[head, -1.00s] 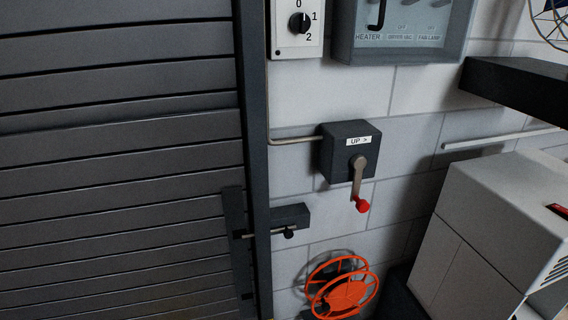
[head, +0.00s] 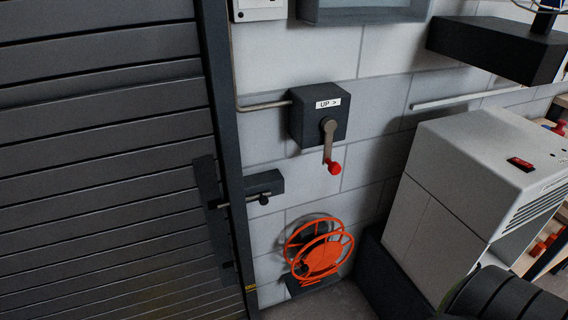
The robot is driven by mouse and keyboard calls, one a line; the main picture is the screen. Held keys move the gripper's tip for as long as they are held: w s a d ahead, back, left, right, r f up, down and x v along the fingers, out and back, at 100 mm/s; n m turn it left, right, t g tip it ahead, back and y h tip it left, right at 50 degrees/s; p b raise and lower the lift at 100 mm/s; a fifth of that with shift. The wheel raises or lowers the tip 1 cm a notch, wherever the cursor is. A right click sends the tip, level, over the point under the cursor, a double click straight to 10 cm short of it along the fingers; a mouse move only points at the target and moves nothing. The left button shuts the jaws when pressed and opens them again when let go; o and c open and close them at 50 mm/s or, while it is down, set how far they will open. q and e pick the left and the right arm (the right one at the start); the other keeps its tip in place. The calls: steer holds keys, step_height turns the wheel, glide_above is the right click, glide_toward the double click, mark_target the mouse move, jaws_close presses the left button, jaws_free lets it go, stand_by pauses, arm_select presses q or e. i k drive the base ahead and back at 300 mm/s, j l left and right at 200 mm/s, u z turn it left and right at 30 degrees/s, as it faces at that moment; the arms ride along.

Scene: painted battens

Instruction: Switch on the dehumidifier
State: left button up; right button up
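A white box-shaped appliance (head: 455,190) with a slatted vent on its side stands at the right in the head view; it looks like the dehumidifier, but I cannot read a name on it. A red switch (head: 520,163) sits on its top; I cannot tell its position. Neither of my grippers is in view.
A crank box (head: 318,115) marked "UP >" with a red-knobbed handle is on the wall. An orange reel (head: 318,255) is below it. A dark shutter (head: 100,150) with a bolt (head: 264,199) fills the left. A dark shelf (head: 490,50) juts out upper right.

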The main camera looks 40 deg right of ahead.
mark_target(523, 162)
steer(key=z, duration=0.5)
steer(key=l+z, duration=0.1)
steer(key=z, duration=0.85)
steer(key=i+z, duration=0.1)
steer(key=z, duration=0.4)
steer(key=l+z, duration=0.1)
steer(key=z, duration=0.4)
